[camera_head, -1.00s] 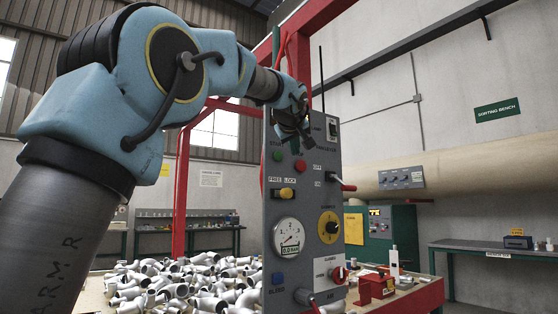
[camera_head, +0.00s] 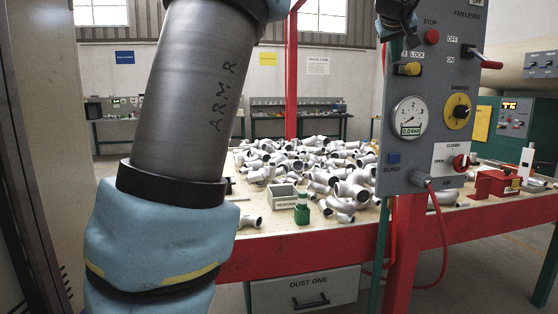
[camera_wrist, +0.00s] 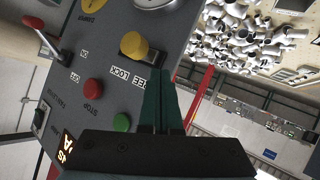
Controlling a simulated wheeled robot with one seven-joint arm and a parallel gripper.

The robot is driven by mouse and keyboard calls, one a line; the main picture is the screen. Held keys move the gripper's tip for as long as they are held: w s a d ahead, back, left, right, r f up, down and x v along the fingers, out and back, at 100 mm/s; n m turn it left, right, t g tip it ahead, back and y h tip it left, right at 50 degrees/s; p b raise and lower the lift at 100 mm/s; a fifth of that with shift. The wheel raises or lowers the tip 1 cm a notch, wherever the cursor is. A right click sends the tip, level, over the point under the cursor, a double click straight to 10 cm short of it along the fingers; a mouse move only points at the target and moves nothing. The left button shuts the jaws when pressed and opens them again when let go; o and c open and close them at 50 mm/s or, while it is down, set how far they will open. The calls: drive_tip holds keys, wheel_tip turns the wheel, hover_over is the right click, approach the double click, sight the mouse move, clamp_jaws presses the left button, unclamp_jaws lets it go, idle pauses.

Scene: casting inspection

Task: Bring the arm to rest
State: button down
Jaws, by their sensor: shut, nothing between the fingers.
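My arm runs down the left of the head view as a grey link marked ARM R and blue joints. My gripper (camera_head: 404,30) shows at the top edge, partly cut off, in front of the upper part of the grey control panel (camera_head: 440,110). In the wrist view my gripper (camera_wrist: 165,74) has its dark green fingers together and empty. Their tips are beside the yellow FREE/LOCK knob (camera_wrist: 133,45) in that picture; whether they touch it I cannot tell. The red stop button (camera_wrist: 93,92) and a green button (camera_wrist: 122,122) are nearby.
A red-framed table (camera_head: 480,218) bears a heap of silver pipe castings (camera_head: 305,160). A small grey box (camera_head: 284,196) and a green-and-white item (camera_head: 302,210) stand near its front edge. A red-handled lever (camera_head: 488,64) juts from the panel. A red hose (camera_head: 445,235) hangs below.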

drive_tip(key=a+f+g+y, duration=0.4)
drive_tip(key=a+f, duration=1.7)
drive_tip(key=f, duration=0.3)
drive_tip(key=s+a+f+g+y+p, duration=0.1)
drive_tip(key=s+a+f+g, duration=0.1)
drive_tip(key=s+a+f, duration=0.6)
drive_tip(key=s+a+f+g, duration=0.3)
drive_tip(key=s+a+f, duration=0.6)
drive_tip(key=s, duration=0.4)
drive_tip(key=shift+s+a+f+g+y+p, duration=0.2)
drive_tip(key=shift+s+f+g+y+p, duration=0.15)
drive_tip(key=shift+f, duration=0.5)
drive_tip(key=shift+w, duration=0.1)
